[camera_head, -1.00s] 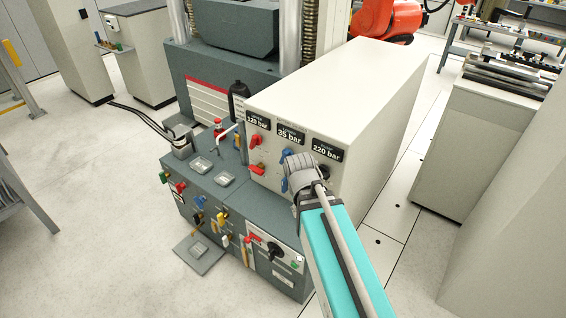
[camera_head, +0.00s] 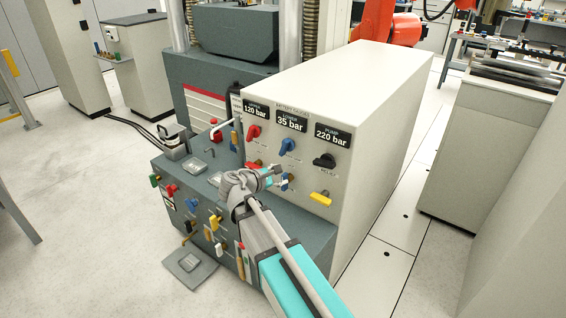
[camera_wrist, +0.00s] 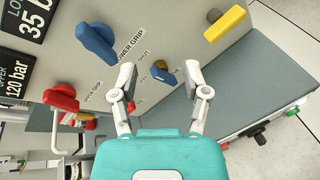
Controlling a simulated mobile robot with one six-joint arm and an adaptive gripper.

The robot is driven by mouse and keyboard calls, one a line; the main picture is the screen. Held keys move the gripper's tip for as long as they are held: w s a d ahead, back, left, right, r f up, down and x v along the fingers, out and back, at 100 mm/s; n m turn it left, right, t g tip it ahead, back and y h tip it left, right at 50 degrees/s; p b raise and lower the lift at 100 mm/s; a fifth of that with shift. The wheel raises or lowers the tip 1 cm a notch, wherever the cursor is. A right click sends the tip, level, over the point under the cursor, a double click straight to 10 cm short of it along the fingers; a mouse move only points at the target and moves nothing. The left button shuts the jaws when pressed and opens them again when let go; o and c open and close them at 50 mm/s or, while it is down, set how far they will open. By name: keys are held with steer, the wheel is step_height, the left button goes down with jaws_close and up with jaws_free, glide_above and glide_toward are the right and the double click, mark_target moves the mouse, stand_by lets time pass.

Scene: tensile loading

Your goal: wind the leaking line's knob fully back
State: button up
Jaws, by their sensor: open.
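A pale panel (camera_head: 345,160) carries displays reading 120 bar (camera_head: 256,109), 35 bar (camera_head: 291,122) for the lower grip, and 220 bar (camera_head: 332,136). Below them are a red knob (camera_head: 254,132), a blue knob (camera_head: 288,145) and a black knob (camera_head: 324,160). My gripper (camera_head: 273,178) is open and empty, low in front of the panel. In the wrist view the gripper (camera_wrist: 159,78) points at a smaller blue valve (camera_wrist: 163,73), seen between its fingertips and apart from them. The blue knob (camera_wrist: 97,43) is up and left of the fingers; the red knob (camera_wrist: 61,98) is farther left.
A yellow lever (camera_head: 320,198) sticks out at the panel's lower right. The dark base cabinet (camera_head: 245,205) juts out under the panel, with several coloured valves on its front.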

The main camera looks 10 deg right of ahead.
mark_target(282, 150)
steer(key=w+a+n+t+h+b, duration=0.1)
steer(key=w+a+n+t+b, duration=0.2)
steer(key=a+n+t, duration=0.1)
steer(key=a+n, duration=0.1)
steer(key=a, duration=0.1)
steer(key=shift+w+a+r+n+b, duration=0.25)
steer(key=shift+a+r+n+b, duration=0.05)
steer(key=shift+r+b, duration=0.1)
steer(key=x, duration=1.3)
steer(key=shift+w+d+r, duration=0.1)
steer(key=shift+w+d, duration=0.1)
steer(key=shift+d, duration=0.15)
jaws_close()
